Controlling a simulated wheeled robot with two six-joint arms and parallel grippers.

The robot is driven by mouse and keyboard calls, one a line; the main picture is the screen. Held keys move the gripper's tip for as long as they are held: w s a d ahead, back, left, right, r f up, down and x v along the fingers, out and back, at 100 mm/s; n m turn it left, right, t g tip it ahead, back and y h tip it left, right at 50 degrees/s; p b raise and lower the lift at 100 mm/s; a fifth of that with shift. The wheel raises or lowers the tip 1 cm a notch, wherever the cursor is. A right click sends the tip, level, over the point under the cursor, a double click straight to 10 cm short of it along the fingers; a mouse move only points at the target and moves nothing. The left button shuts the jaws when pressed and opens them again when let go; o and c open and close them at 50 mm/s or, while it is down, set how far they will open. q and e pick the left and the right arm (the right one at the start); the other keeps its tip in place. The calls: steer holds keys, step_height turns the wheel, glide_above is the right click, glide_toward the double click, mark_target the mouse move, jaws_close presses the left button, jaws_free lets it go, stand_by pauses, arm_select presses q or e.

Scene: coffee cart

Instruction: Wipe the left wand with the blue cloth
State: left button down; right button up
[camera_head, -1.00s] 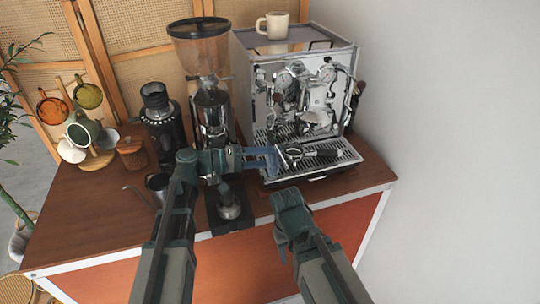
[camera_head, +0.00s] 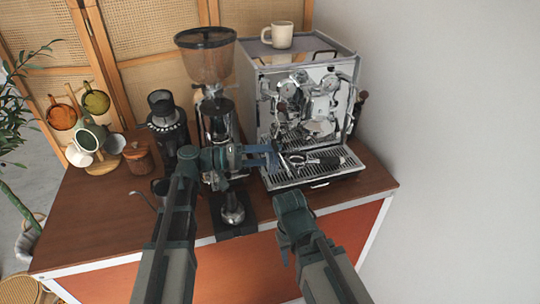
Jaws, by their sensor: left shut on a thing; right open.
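The espresso machine (camera_head: 345,72) stands at the back right of the cart. Its left wand is too small and cluttered to make out clearly at the left of the machine's front. My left gripper (camera_head: 258,158) is shut on the blue cloth (camera_head: 266,149), just in front of the left end of the drip tray. The cloth shows only as a small blue piece at the fingers. My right gripper (camera_head: 290,240) is open and empty, low by the cart's front edge, below the drip tray.
A grinder (camera_head: 207,62) stands close to the machine's left, near my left gripper. A portafilter (camera_head: 325,161) lies on the drip tray (camera_head: 290,179). A cream mug (camera_head: 279,35) is on top of the machine. The countertop's left front is clear.

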mark_target(268, 167)
arm_select(q)
steer(key=shift+s+d+f+b, duration=0.15)
steer(key=shift+s+f+b, duration=0.35)
steer(key=shift+s+f, duration=0.15)
steer(key=shift+s+d+f+b, duration=0.15)
steer(key=shift+s+f+b, duration=0.35)
steer(key=shift+f, duration=0.1)
steer(key=shift+r, duration=0.1)
steer(key=shift+w+a+r+p, duration=0.25)
steer(key=shift+w+r+p, duration=0.4)
steer(key=shift+r+p, duration=0.25)
steer(key=shift+w+a+r+p, duration=0.25)
steer(key=shift+w+r+p, duration=0.15)
steer(key=shift+w, duration=0.1)
steer(key=shift+f, duration=0.1)
